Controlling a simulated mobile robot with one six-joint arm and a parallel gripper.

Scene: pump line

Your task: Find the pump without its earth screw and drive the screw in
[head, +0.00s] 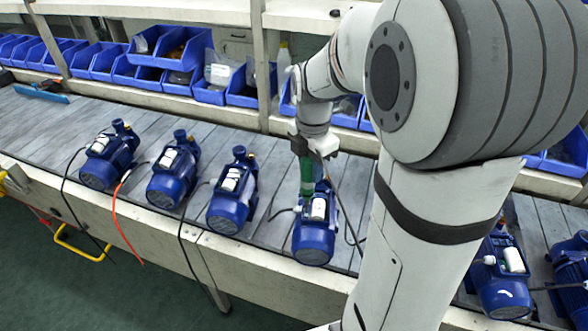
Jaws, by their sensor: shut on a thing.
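Several blue pumps stand in a row on the grey bench (262,232): one at the far left (100,172), a second (167,187), a third (228,211), a fourth (314,240) below my gripper, and two more (500,292) at the right. Each has a pale box on top and a dark or orange cable. My gripper (306,154) points down, shut on a green tool (307,178) whose lower end is at the fourth pump's upper part. I cannot tell whether it touches the pump. Earth screws are too small to make out.
Blue bins (170,48) fill the shelf behind the bench, some with parts. Shelf posts (261,65) stand at the bench's back edge. Cables hang over the front edge. A yellow handle (82,243) is below at the left. My arm hides part of the right side.

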